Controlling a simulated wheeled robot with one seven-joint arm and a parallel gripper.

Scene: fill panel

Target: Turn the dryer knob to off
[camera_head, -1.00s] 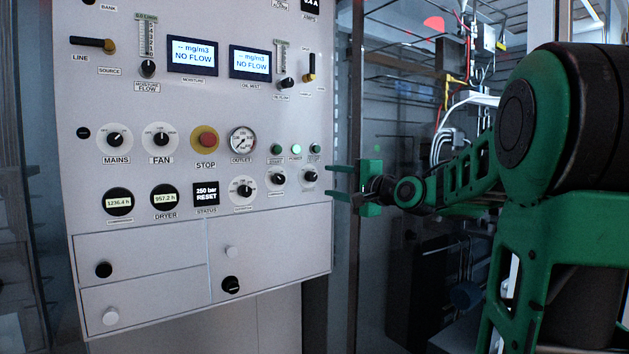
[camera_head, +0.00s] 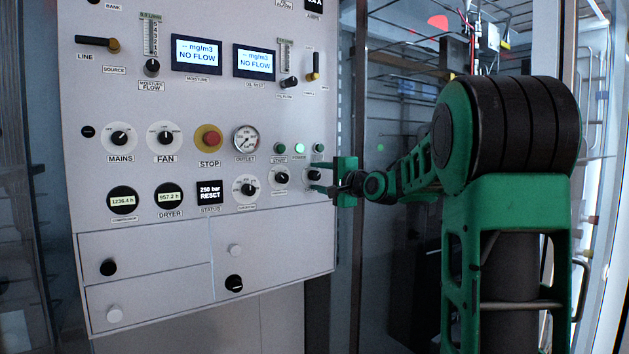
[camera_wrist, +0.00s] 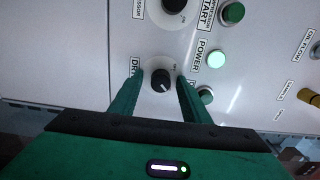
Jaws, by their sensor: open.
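The dryer knob (camera_wrist: 161,80) is a small black knob with a white pointer line on a round pale dial, with a partly hidden label starting "DR" beside it in the wrist view. Its pointer slants toward the lower right there. In the head view the knob (camera_head: 314,175) is at the panel's right edge. My green gripper (camera_head: 317,177) is open there, fingers reaching to the panel around the knob. In the wrist view the two fingertips of my gripper (camera_wrist: 160,79) lie on either side of the knob, with gaps visible. Whether they touch it is not clear.
The grey panel (camera_head: 180,220) carries a compressor knob (camera_head: 281,177), a lit power button (camera_head: 299,149), a start button (camera_head: 279,149) and a red stop button (camera_head: 209,138). Pipes and racks stand behind my arm.

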